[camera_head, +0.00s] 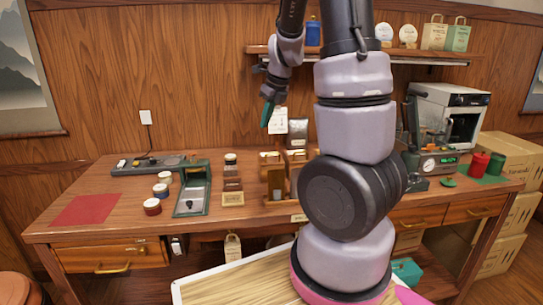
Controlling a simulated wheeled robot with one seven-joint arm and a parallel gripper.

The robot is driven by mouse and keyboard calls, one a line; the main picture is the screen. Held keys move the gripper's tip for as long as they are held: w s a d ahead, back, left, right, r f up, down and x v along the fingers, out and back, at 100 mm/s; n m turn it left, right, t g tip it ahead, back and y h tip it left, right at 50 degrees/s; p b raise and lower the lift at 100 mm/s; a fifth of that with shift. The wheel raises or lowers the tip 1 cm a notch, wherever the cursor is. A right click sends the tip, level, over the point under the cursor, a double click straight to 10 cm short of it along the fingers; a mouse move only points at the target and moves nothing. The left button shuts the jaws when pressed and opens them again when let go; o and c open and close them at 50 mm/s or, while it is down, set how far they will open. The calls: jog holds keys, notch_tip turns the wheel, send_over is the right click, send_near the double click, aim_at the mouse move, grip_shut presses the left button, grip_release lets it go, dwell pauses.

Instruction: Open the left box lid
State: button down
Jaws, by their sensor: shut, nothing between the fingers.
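My gripper (267,115) hangs in the air above the back of the wooden table, its dark teal fingers pointing down. It is shut, with nothing held, and apart from everything on the table. Which thing is the left box is hard to tell. Wooden box-like pieces (275,176) stand further right, partly hidden behind my arm. No lid can be clearly made out.
The wooden table (130,210) bears a red mat (86,209), several small tins (152,206) and a grey device (160,162). A steel oven-like machine (450,115) stands at right, near cardboard boxes (515,150). A shelf (400,57) runs along the wall above.

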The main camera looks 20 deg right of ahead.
aim_at(272, 163)
jog(key=w+d+f+m, duration=0.1)
jog(key=w+f+m, duration=0.1)
jog(key=f, duration=0.3)
jog(key=w+d+f+m+h, duration=0.1)
jog(key=w+d+f+m, duration=0.1)
jog(key=f, duration=0.3)
jog(key=w+d+f+m+h, duration=0.1)
jog(key=w+d+f+m, duration=0.1)
jog(key=f, duration=0.3)
jog(key=shift+w+d+f+m+g, duration=0.2)
jog(key=shift+f+m+g, duration=0.15)
jog(key=shift+m, duration=0.45)
jog(key=shift+r+g, duration=0.25)
jog(key=shift+r, duration=0.05)
